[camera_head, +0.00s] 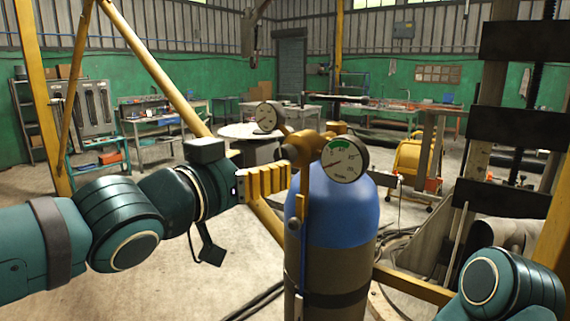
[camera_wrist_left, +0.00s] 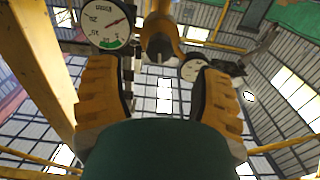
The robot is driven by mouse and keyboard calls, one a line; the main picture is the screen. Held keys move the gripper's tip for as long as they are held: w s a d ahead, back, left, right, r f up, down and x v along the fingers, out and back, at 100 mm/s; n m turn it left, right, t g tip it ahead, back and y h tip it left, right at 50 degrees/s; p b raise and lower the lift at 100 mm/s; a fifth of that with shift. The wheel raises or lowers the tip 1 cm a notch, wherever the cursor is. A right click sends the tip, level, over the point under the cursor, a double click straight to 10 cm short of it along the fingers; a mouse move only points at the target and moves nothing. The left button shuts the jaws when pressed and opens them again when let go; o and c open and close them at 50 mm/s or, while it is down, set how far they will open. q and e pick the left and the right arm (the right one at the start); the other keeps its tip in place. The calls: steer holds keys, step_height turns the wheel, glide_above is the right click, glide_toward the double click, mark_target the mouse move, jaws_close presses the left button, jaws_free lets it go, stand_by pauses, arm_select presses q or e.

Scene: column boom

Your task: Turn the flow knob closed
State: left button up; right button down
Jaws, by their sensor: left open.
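A gas cylinder (camera_head: 332,215) with a blue top stands upright in front of me. It carries a brass regulator (camera_head: 300,150), a large dial gauge (camera_head: 344,160) and a smaller gauge (camera_head: 267,117). My left gripper (camera_head: 288,178) is open, its yellow fingers level beside the regulator on its left. In the left wrist view a rounded brass part (camera_wrist_left: 160,38) lies beyond the fingertips, between them in the picture; I cannot tell whether it is the flow knob or whether a finger touches it. My right gripper is out of view.
A slanted yellow beam (camera_head: 150,65) rises at left behind my left arm. Dark machinery (camera_head: 515,130) stands at right. A yellow cart (camera_head: 410,165), a round table (camera_head: 235,131) and workbenches (camera_head: 150,118) are farther back. Open floor (camera_head: 120,290) lies at lower left.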

mark_target(281, 158)
arm_select(q)
steer(key=b+x, duration=0.1)
steer(key=x, duration=0.4)
steer(key=shift+w+d+f+b, duration=0.15)
steer(key=shift+w+d+b, duration=0.1)
steer(key=shift+b, duration=0.1)
steer(key=shift+w+d, duration=0.3)
steer(key=shift+w, duration=0.2)
steer(key=shift+o, duration=0.2)
jaws_close()
